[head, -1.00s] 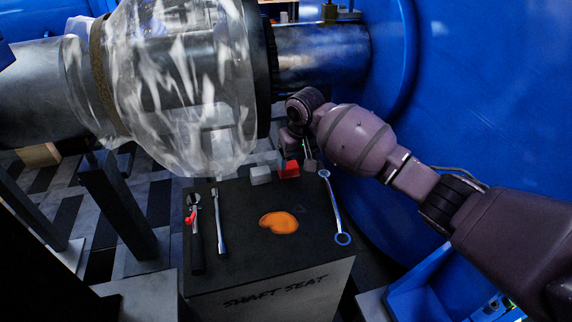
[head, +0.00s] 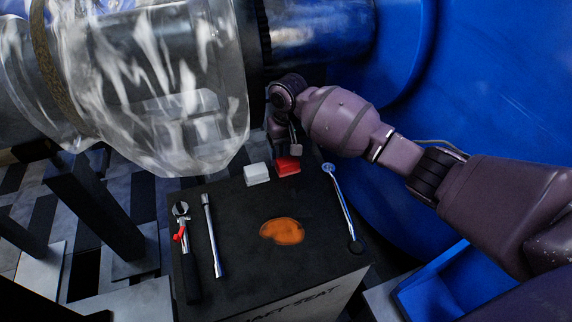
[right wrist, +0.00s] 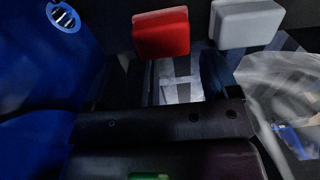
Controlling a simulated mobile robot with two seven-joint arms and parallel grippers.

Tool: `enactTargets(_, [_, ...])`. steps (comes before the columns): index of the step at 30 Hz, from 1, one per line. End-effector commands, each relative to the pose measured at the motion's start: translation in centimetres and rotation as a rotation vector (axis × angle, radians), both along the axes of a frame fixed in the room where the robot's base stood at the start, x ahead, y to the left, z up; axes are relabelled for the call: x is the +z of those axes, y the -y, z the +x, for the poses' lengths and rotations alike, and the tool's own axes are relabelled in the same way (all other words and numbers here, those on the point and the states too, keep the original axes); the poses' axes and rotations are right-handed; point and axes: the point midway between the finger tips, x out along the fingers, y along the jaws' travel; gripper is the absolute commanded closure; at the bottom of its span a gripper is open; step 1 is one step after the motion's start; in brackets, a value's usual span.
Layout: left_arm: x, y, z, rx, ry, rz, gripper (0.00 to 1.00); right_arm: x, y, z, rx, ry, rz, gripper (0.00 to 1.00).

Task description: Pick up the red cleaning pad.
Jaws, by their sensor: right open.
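The red cleaning pad (head: 287,166) is a small red block at the back edge of the dark-topped box marked SHAFT SEAT (head: 245,215). It shows at the top of the right wrist view (right wrist: 162,35). My right gripper (head: 294,148) is open, just behind and above the red pad in the head view. It looks apart from the pad, though the exact gap is hard to judge. Its fingers are partly hidden by its own wrist. My left gripper is not in view.
A white block (head: 257,174) sits just left of the red pad. A clear wrapped cover (head: 150,80) hangs close behind.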

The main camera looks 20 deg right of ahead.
Motion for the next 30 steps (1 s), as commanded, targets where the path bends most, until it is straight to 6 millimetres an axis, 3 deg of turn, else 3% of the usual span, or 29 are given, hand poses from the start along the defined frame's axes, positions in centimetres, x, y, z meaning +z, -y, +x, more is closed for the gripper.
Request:
enactTargets(8, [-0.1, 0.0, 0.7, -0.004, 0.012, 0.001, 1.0, -2.1, -0.1, -0.3, 0.001, -0.001, -0.001, 0.19])
enactTargets(15, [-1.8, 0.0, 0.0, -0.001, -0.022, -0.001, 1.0, -5.5, -0.3, -0.8, 0.001, -0.004, -0.002, 0.19])
enactTargets(24, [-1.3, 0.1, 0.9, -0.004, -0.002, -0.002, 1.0, -5.4, -0.3, -0.6, 0.001, 0.006, -0.001, 0.19])
enactTargets(30, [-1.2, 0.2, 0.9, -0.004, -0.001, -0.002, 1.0, -5.4, -0.3, -0.6, 0.001, 0.005, -0.001, 0.5])
